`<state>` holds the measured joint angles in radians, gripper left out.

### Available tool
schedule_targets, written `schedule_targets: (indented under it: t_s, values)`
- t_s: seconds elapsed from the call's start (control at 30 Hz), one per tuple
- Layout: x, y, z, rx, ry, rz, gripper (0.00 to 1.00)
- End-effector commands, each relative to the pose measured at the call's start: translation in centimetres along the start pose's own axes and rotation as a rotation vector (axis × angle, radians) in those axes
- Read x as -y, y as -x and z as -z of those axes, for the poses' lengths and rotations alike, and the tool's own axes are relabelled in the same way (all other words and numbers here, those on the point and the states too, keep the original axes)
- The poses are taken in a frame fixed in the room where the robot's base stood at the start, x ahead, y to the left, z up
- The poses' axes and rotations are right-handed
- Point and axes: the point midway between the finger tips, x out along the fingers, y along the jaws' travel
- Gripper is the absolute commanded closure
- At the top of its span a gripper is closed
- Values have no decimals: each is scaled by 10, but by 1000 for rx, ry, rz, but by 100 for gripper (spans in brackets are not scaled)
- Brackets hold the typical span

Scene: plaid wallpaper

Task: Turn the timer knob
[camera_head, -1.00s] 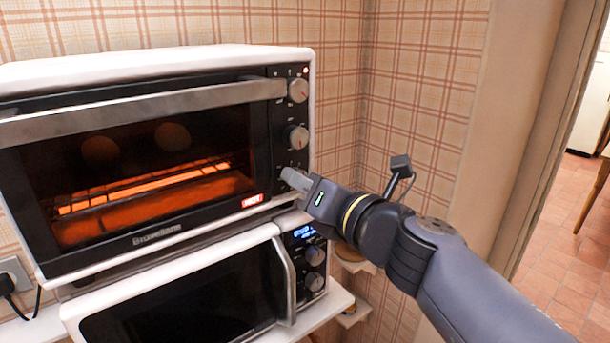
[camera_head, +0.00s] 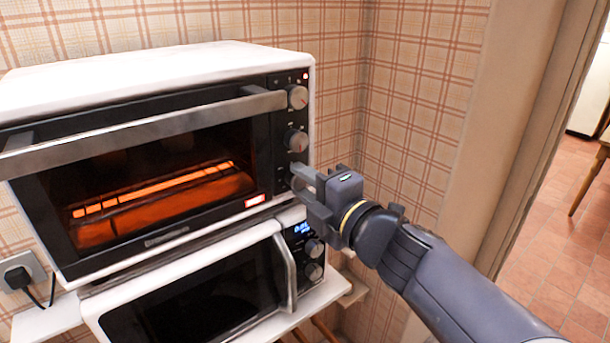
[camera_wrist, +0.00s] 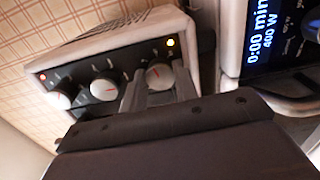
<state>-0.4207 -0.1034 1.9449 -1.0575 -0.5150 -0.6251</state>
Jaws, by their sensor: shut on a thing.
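The toaster oven (camera_head: 170,60) has a column of three silver knobs on its right side. The lowest, the timer knob, is mostly hidden by my gripper (camera_head: 302,178) in the head view. In the wrist view the timer knob (camera_wrist: 158,74) is the rightmost of the row, with a red mark on its face. My fingers (camera_wrist: 158,92) lie on either side of it and are shut on it. The middle knob (camera_head: 296,140) and top knob (camera_head: 298,97) are free; they also show in the wrist view, the middle (camera_wrist: 105,88) and the top (camera_wrist: 60,98).
A microwave (camera_head: 190,290) with a lit blue display stands under the oven. The oven's wide door handle (camera_head: 150,127) sticks out left of the knobs. A plaid wall (camera_head: 410,100) is close on the right. A plug and socket (camera_head: 20,278) are at the lower left.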

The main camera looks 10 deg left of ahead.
Motion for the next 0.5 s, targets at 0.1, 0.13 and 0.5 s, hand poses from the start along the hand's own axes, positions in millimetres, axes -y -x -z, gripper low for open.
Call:
schedule_targets:
  t_s: [0.1,0.13,0.5]
  values:
    - [-1,0,0,0,-80,3,94]
    - [-1,0,0,1,-98,3,94]
    - [1,0,0,0,-233,1,94]
